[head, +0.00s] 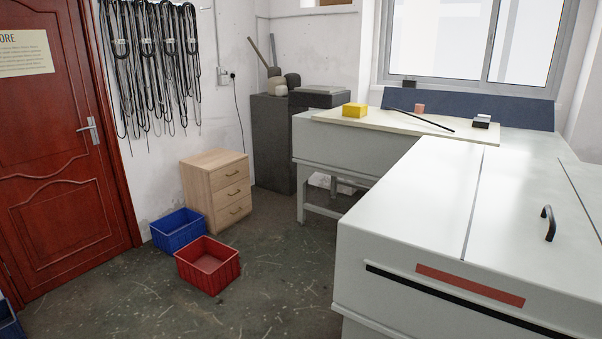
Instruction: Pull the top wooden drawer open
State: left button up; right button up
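A light wooden cabinet (200,184) with three drawers stands on the floor against the back wall, left of centre in the head view. Its top drawer (231,174) looks shut, flush with the drawers below, and has a small dark handle (232,173). The drawer fronts face right and toward me. Neither of my grippers shows in the head view, so nothing of mine is near the cabinet in the picture.
A blue crate (178,231) and a red crate (208,264) sit on the floor before the cabinet. A large white machine (440,225) fills the right side. A red door (55,150) is at left. Grey floor (285,265) between crates and machine is clear.

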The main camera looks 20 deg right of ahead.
aim_at(223, 177)
jog(key=z, duration=0.2)
jog(key=i+u, duration=0.45)
jog(key=i, duration=0.55)
jog(key=i+j, duration=0.1)
jog(key=i, duration=0.55)
jog(key=i+z, duration=0.1)
jog(key=i, duration=0.6)
jog(key=i+l+z, duration=0.2)
jog(key=i+z, duration=0.25)
jog(key=i+l+z, duration=0.15)
jog(key=z, duration=0.3)
jog(key=i+j+z, duration=0.1)
jog(key=i+z, duration=0.35)
jog(key=i+j+z, duration=0.15)
jog(key=i+z, duration=0.3)
jog(key=i+u, duration=0.1)
jog(key=i, duration=0.35)
jog(key=i+l+u, duration=0.1)
jog(key=i, duration=0.3)
jog(key=i+l+u, duration=0.1)
jog(key=i, duration=0.35)
jog(key=l, duration=0.1)
